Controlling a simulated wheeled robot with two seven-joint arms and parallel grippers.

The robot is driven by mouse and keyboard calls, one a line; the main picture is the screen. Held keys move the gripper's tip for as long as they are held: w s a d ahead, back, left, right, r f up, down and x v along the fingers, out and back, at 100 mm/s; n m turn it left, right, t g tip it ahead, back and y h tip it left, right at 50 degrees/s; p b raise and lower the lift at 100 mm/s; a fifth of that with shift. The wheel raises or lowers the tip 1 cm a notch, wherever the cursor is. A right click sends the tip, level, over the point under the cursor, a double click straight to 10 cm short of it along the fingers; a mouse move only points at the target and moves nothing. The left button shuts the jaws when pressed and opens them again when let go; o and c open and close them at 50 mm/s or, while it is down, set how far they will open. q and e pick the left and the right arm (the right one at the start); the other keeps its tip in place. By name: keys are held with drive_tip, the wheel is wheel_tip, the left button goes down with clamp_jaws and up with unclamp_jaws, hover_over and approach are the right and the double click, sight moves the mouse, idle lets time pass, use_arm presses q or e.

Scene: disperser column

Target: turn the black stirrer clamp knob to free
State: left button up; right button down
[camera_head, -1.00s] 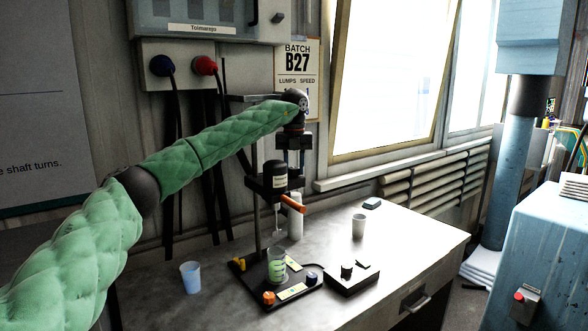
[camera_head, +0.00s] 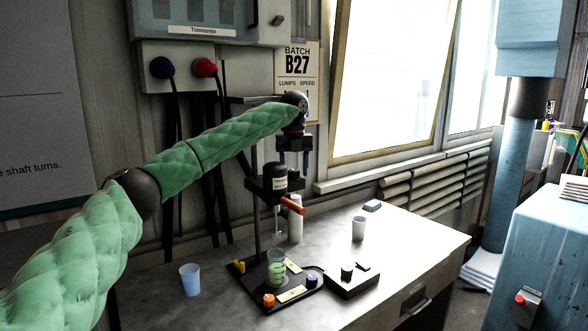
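The stirrer (camera_head: 276,178) has a black motor body on an upright stand above the bench, with an orange lever (camera_head: 291,205) on its right side. Its thin shaft hangs down toward a beaker (camera_head: 277,267) with green markings on the black base. My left arm reaches in from the left, and my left gripper (camera_head: 294,153) points down just above and behind the stirrer head. Its fingers are dark and small against the stand, so I cannot tell whether they are open or touch anything. I cannot make out the black clamp knob. My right gripper is not in view.
A blue cup (camera_head: 190,280) stands at the bench's left, and a white cup (camera_head: 358,228) at the right. A control box (camera_head: 352,282) sits beside the stand. A wall panel (camera_head: 200,20) and the window frame (camera_head: 395,150) are behind.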

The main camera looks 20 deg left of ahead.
sight(297, 170)
use_arm(q)
drive_tip(key=shift+r, duration=0.1)
drive_tip(key=shift+r, duration=0.3)
drive_tip(key=r+b, duration=0.1)
drive_tip(key=d+r, duration=0.1)
drive_tip(key=r, duration=0.1)
drive_tip(key=shift+s+r+b, duration=0.1)
drive_tip(key=shift+r+b, duration=0.2)
drive_tip(key=shift+b, duration=0.1)
drive_tip(key=s+d+r+b, duration=0.2)
drive_tip(key=d+r, duration=0.4)
drive_tip(key=d, duration=0.4)
drive_tip(key=shift+s+d+r, duration=0.15)
drive_tip(key=shift+s+r, duration=0.1)
drive_tip(key=shift+s, duration=0.15)
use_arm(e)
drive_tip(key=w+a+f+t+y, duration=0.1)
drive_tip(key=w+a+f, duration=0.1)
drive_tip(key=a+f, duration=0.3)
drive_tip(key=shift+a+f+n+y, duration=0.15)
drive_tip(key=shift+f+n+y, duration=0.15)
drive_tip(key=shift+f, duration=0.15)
